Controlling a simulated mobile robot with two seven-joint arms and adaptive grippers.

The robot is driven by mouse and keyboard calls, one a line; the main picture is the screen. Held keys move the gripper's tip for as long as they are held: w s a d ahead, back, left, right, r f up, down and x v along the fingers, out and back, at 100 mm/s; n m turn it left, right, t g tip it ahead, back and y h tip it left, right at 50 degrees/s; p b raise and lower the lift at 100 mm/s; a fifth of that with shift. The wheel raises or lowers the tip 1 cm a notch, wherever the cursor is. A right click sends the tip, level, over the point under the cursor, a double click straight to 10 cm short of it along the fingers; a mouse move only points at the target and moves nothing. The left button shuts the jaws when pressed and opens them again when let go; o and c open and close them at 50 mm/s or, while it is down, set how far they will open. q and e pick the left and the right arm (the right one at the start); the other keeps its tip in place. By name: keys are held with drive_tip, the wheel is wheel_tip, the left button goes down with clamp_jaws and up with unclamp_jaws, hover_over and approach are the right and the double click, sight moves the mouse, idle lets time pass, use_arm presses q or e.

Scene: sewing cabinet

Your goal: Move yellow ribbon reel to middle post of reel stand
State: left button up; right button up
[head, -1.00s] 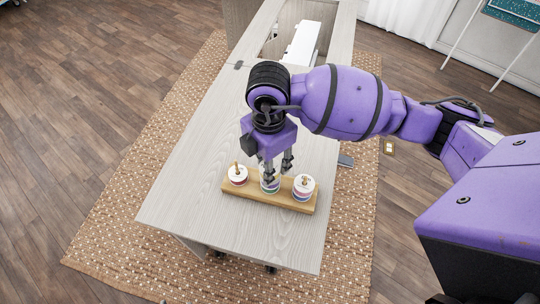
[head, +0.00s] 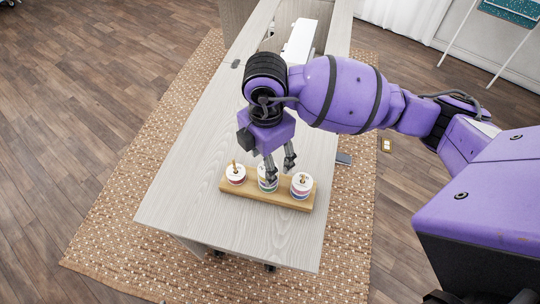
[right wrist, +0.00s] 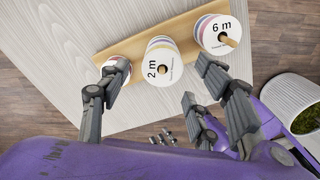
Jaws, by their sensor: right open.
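The wooden reel stand (head: 246,193) lies on the grey table with reels on its left, middle and right posts. The middle stack (right wrist: 158,62) has a white top face marked "2 m" and coloured edges; a pale yellowish band seems to show near its top, but I cannot be sure. The right stack (head: 302,186) is marked "6 m" in the right wrist view, with its post tip showing. The left reel (head: 236,175) is low and partly hidden by a finger in the wrist view. My right gripper (head: 279,174) is open above the middle stack, with fingertips apart from it.
The table top (head: 200,205) is clear around the stand. A white object (head: 300,40) sits in the cabinet opening at the back. A potted plant (right wrist: 298,112) shows at the right of the wrist view.

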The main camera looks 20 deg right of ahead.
wheel_tip(320, 180, up, 11)
drive_tip(key=shift+f, duration=0.2)
idle(0.6)
